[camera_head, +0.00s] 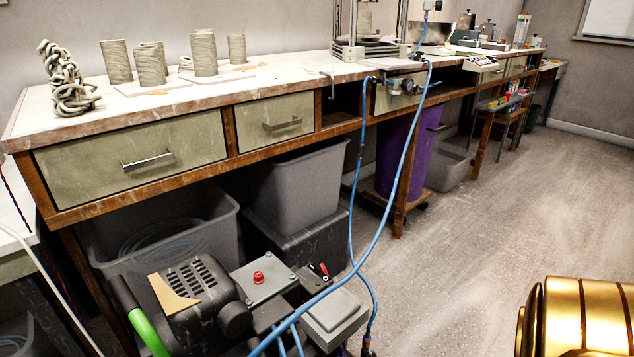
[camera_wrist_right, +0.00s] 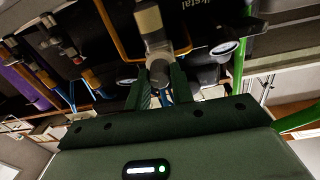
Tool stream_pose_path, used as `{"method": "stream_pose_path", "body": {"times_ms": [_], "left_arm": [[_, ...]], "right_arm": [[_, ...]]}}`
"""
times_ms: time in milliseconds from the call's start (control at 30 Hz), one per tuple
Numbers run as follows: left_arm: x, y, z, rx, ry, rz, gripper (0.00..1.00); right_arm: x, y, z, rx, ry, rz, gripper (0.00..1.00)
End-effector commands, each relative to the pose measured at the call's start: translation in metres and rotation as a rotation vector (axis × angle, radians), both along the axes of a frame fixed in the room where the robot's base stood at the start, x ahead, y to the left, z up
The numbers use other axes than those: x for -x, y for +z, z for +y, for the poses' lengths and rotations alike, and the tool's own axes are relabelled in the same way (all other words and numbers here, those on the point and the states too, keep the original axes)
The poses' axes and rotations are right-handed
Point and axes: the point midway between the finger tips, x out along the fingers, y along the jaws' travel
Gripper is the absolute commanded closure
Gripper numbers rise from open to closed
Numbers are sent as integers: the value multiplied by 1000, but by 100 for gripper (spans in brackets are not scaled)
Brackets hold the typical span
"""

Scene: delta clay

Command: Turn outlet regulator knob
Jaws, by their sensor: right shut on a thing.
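My right gripper (camera_wrist_right: 160,84), with dark green fingers, shows in the right wrist view. It is shut on a small grey knob (camera_wrist_right: 159,68), which I take to be the outlet regulator knob. A pale cylindrical body (camera_wrist_right: 149,20) joins the knob above it in the picture. A round gauge (camera_wrist_right: 223,48) sits to the right. The fingers hide part of the knob, so its turn angle cannot be read. In the head view the compressor (camera_head: 200,290) stands low in front of the bench; neither gripper shows there.
The long workbench (camera_head: 300,80) has drawers and clay cylinders (camera_head: 203,54). Blue hoses (camera_head: 400,180) run from a bench-edge fitting (camera_head: 407,87) down past the compressor. Grey bins (camera_head: 300,185) and a purple bin (camera_head: 390,150) stand below.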

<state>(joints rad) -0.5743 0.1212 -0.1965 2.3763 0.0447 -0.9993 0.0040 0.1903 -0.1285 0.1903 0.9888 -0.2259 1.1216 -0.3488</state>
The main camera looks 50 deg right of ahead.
Motion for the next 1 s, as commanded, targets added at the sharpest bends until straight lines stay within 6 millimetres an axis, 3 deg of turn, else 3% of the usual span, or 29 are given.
{"method": "stream_pose_path", "body": {"times_ms": [467,1000], "left_arm": [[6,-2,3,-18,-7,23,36],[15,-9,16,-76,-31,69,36]], "right_arm": [[0,1,0,-148,-1,-36,99],[1,2,0,-630,0,-151,99]]}}
